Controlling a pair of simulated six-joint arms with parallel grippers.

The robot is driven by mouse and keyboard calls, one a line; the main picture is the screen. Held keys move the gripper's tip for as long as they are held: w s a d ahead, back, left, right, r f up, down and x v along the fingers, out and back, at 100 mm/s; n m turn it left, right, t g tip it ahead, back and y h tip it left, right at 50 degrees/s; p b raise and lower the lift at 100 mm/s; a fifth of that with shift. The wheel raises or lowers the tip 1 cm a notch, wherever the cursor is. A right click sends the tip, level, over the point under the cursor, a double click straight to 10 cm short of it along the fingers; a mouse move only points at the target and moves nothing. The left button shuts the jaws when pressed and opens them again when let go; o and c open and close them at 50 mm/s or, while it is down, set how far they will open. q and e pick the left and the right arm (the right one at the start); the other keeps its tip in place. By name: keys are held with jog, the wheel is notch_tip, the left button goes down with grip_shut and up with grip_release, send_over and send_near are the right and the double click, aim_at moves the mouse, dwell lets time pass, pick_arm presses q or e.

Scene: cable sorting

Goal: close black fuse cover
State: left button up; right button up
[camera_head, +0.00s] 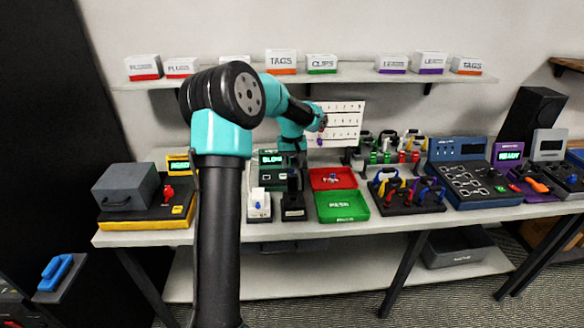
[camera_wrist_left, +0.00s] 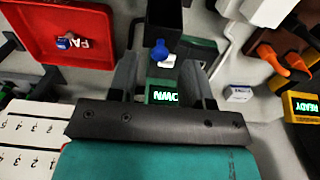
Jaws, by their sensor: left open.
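The black fuse holder (camera_head: 293,207) stands on the bench, just left of the green and red trays. It also shows at the top of the left wrist view (camera_wrist_left: 156,20), with a blue-topped white fuse (camera_wrist_left: 160,53) at its near end. I cannot tell the exact angle of its cover. My left gripper (camera_head: 293,177) points down above the rear of the holder and is open and empty. In the left wrist view its two fingers (camera_wrist_left: 160,70) stand apart with the fuse between and beyond their tips. My right gripper is not in view.
A white fuse holder (camera_head: 259,206) stands close on the left. A green-screen device (camera_head: 272,172) sits behind. The red tray (camera_head: 333,178) and green tray (camera_head: 342,206) are close on the right. Bare bench lies along the front edge.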

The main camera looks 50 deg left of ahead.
pick_arm(q)
jog(key=shift+f, duration=1)
grip_shut()
